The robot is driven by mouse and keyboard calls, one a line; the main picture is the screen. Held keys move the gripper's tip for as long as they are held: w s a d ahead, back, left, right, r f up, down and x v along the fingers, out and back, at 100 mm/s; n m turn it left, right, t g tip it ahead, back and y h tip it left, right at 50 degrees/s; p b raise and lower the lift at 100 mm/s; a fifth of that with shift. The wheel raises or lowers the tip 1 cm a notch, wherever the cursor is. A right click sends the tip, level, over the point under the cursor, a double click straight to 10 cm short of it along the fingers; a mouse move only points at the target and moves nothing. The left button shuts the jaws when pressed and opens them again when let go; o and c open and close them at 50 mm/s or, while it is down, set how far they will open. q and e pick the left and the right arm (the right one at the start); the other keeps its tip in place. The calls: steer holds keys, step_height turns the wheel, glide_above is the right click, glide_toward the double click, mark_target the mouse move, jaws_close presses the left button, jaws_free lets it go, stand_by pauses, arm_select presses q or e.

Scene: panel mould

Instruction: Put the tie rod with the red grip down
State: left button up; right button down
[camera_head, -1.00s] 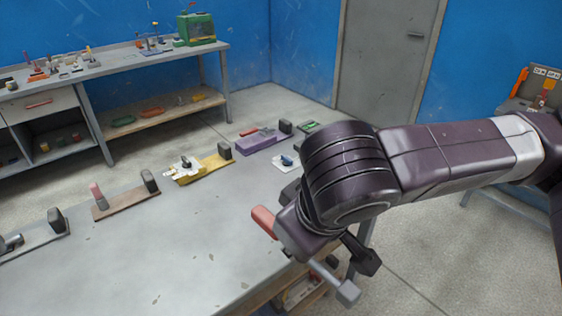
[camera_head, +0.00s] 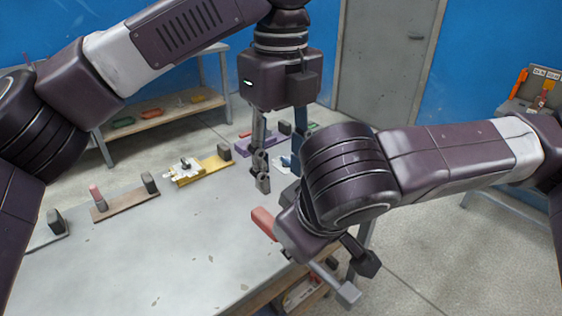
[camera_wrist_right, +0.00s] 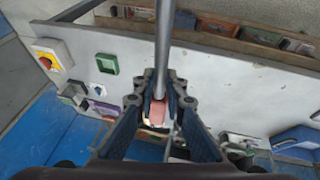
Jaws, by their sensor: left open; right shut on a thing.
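The tie rod shows in the head view as a red grip (camera_head: 264,222) at one end and a grey bar ending in a small block (camera_head: 347,292). My right gripper (camera_head: 328,254) is shut on it, over the table's right edge; the hand hides the rod's middle. In the right wrist view the grey rod (camera_wrist_right: 164,45) runs up from between the fingers (camera_wrist_right: 160,100), with red (camera_wrist_right: 156,114) just behind them. My left gripper (camera_head: 278,172) is open and empty, pointing down above the table's far right part, beyond the red grip.
The grey table (camera_head: 190,250) has much free room in front. Along its far side stand a brown board (camera_head: 125,206), a yellow board (camera_head: 212,168) and a purple block (camera_head: 243,147), with dark upright blocks. A shelf (camera_head: 275,298) lies under the right edge.

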arm_select(q)
step_height(320, 180, down, 12)
steer(key=shift+r, duration=0.15)
stand_by(0.3)
jaws_close()
arm_select(e)
steer(key=shift+a, duration=0.1)
arm_select(q)
steer(key=shift+d+r, duration=0.1)
arm_select(e)
steer(key=c, duration=2.2)
jaws_free()
steer(key=o, duration=0.3)
